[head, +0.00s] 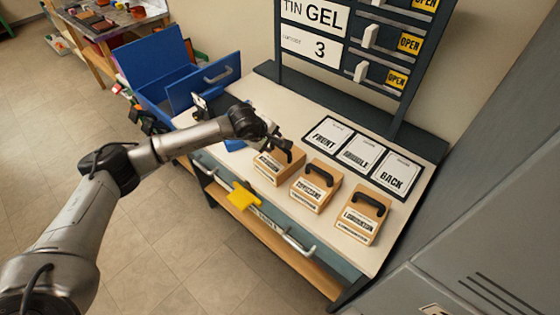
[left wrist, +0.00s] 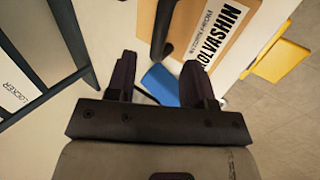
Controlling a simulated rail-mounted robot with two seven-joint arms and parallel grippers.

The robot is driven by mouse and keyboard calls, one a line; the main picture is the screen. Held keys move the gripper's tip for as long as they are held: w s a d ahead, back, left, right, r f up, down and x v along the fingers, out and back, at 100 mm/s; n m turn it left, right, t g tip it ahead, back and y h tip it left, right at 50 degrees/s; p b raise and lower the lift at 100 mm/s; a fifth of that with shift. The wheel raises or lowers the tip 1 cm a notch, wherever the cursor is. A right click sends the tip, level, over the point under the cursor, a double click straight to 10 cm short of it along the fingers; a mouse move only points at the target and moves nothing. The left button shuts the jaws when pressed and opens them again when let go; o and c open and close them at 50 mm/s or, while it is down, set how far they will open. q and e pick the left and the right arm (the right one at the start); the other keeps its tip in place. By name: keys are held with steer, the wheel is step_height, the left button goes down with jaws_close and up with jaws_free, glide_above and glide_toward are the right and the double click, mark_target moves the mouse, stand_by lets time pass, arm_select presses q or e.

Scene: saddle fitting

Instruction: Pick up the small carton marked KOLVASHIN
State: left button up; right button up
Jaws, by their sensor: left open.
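The KOLVASHIN carton (left wrist: 222,30) is a tan box with a white label, its name readable in the left wrist view. In the head view the leftmost of the cartons on the bench (head: 278,168) appears to be it; its print is too small to read surely. It has a black handle on top, which shows in the left wrist view (left wrist: 163,30) just beyond the fingertips. My left gripper (left wrist: 158,72) is open and empty; in the head view it is at this carton's upper side (head: 277,142), partly hiding the handle. My right gripper is not in view.
Two similar handled cartons stand to the right, a middle one (head: 315,187) and a right one (head: 362,216). Behind them lies a mat marked FRONT, MIDDLE and BACK (head: 408,158). A dark sign rack (head: 335,75) stands at the back. Blue bins (head: 155,70) are at left.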

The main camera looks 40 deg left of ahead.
mark_target(278, 145)
arm_select(q)
steer(key=shift+x, duration=3.55)
steer(key=shift+c, duration=0.2)
jaws_close()
steer(key=shift+r, duration=0.1)
